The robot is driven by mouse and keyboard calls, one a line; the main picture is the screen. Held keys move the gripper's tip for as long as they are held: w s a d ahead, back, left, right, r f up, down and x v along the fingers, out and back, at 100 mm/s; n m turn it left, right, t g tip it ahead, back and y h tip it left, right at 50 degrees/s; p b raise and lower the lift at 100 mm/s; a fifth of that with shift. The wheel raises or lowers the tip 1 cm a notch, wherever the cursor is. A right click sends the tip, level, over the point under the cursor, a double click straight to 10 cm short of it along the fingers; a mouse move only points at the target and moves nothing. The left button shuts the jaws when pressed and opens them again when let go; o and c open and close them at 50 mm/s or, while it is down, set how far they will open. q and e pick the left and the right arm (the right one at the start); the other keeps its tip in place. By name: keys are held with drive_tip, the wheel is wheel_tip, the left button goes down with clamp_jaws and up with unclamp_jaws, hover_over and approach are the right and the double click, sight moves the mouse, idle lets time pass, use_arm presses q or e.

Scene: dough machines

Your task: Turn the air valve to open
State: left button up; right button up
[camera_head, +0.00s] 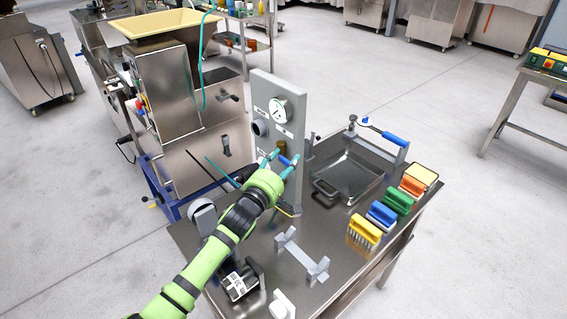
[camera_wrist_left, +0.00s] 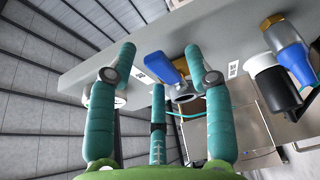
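The air valve has a blue handle (camera_head: 284,160) low on the front of an upright grey panel (camera_head: 294,117). In the left wrist view the blue handle (camera_wrist_left: 161,67) slants up and left from a metal valve body (camera_wrist_left: 183,91). My left gripper (camera_head: 280,157) is in front of the panel with its teal fingers spread around the handle. In the left wrist view the fingers (camera_wrist_left: 157,80) stand on either side of the handle, the right one close to it; I cannot tell if it touches. My right gripper is not in view.
A round gauge (camera_head: 280,110) is on the panel above the valve. A blue fitting (camera_wrist_left: 290,62) and a black cylinder (camera_wrist_left: 276,90) are right of the handle in the wrist view. The steel table (camera_head: 335,228) bears a metal tray (camera_head: 352,178) and coloured brushes (camera_head: 382,215) on the right.

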use_arm(q)
drive_tip(key=c, duration=0.7)
clamp_jaws()
drive_tip(key=shift+f+m+b, duration=0.5)
drive_tip(key=shift+m+b, duration=0.1)
drive_tip(key=shift+b, duration=0.4)
drive_tip(key=m+b, duration=0.1)
drive_tip(key=b, duration=0.1)
drive_tip(key=f+m+t+h+b, duration=0.1)
drive_tip(key=shift+w+a+f+m+b, duration=0.1)
drive_tip(key=shift+f+m+b, duration=0.15)
drive_tip(key=shift+m+b, duration=0.15)
drive_tip(key=m+b, duration=0.2)
drive_tip(key=shift+w+a+f+m+t+h+b, duration=0.1)
drive_tip(key=shift+a+f+m+t+h+b, duration=0.05)
drive_tip(key=shift+f+m+t+h+b, duration=0.2)
drive_tip(key=shift+m+b, duration=0.3)
drive_tip(key=shift+m, duration=0.05)
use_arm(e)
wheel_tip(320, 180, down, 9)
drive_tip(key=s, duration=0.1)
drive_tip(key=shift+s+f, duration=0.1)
